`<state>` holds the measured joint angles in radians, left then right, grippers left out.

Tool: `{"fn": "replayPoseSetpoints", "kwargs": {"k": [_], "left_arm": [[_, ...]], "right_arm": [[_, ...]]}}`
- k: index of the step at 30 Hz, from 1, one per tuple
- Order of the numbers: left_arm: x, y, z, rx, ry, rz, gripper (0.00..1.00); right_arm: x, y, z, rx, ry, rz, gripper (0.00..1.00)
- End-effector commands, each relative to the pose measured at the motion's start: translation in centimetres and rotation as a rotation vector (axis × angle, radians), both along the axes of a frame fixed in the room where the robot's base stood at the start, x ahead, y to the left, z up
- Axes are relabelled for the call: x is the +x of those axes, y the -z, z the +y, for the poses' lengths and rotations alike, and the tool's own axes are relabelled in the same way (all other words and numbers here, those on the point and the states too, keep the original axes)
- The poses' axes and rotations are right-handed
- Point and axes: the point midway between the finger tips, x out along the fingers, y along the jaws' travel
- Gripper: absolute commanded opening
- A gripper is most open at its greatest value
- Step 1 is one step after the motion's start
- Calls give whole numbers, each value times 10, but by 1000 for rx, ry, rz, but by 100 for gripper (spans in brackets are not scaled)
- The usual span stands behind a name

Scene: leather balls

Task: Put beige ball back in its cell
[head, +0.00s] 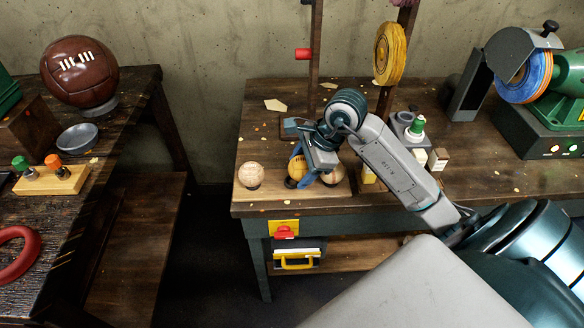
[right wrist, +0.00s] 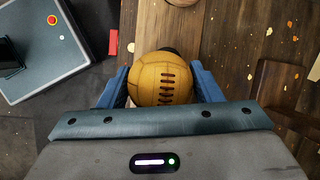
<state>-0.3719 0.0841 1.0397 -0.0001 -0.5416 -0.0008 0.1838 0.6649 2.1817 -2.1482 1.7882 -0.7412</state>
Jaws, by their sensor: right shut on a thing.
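A tan-yellow laced ball (head: 296,166) is at the front left of the wooden workbench (head: 262,112). My right gripper (head: 309,172) is at this ball, with its blue fingers around it. In the right wrist view the ball (right wrist: 162,78) sits between the two blue fingers, its dark lacing facing the camera. A pale beige ball (head: 251,174) stands to its left, and another pale ball (head: 333,176) to its right, partly covered by my gripper. Whether the held ball touches what lies below it cannot be told. My left gripper is not in view.
A red button (head: 284,232) is on the bench front. A side table with a brown laced ball (head: 80,72) is at left, across a floor gap.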

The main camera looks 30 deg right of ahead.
Motion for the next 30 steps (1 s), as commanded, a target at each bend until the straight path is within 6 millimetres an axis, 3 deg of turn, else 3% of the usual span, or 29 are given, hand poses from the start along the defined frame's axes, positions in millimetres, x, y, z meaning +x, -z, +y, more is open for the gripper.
{"fn": "replayPoseSetpoints", "kwargs": {"k": [11, 16, 19, 30], "left_arm": [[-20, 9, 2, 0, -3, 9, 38], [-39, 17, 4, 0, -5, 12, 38], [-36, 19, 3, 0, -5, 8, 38], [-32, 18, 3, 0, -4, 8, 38]], "right_arm": [[30, 1, 8, 5, 1, 1, 42], [29, 25, 7, 1, 1, 5, 42], [29, 34, 7, 0, -1, 2, 42], [29, 36, 7, -1, -1, 0, 42]]}}
